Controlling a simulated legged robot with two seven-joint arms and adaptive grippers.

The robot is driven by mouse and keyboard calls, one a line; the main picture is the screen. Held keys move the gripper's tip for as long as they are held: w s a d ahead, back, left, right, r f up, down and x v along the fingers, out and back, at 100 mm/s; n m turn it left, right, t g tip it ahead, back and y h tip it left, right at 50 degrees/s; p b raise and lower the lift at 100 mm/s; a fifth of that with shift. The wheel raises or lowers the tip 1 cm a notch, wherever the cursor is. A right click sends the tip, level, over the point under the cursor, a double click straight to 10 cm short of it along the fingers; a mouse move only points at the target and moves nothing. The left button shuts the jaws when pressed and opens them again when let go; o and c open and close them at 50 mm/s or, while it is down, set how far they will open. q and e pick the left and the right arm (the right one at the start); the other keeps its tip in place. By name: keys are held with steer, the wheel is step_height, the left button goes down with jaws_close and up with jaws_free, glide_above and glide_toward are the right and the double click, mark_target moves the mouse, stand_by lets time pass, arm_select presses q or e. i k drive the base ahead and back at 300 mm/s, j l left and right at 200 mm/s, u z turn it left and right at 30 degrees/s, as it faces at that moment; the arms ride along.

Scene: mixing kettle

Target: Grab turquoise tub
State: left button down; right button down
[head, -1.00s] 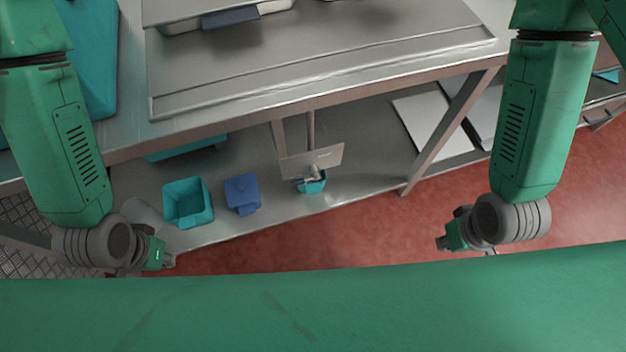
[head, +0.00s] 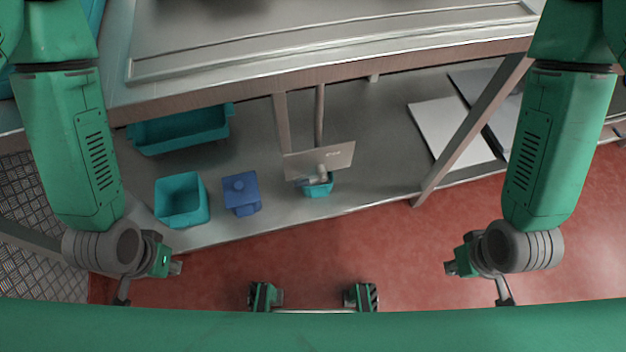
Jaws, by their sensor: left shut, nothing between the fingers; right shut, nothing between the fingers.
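A turquoise tub (head: 182,203), open-topped and square, stands on the lower shelf at the left in the head view. A longer turquoise tub (head: 180,130) lies behind it, partly under the table edge. A small turquoise container (head: 319,190) stands further right, partly covered by a flat grey plate on a post. My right gripper (head: 452,267) is shut and empty over the red floor, far right of the tubs. The fingers of both are only partly visible.
The steel table top (head: 300,55) overhangs the lower shelf (head: 265,225). A slanted table leg (head: 475,130) and pale panels (head: 448,130) are at right.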

mark_target(317, 189)
steer(key=i+l, duration=0.1)
steer(key=l, duration=0.3)
steer(key=i+l, duration=0.1)
steer(key=l, duration=0.25)
steer(key=i+l, duration=0.1)
steer(key=l, duration=0.3)
steer(key=i+l, duration=0.1)
steer(key=l, duration=0.25)
steer(key=k+l, duration=0.15)
steer(key=k, duration=0.15)
steer(key=i+j, duration=0.15)
steer(key=i, duration=0.15)
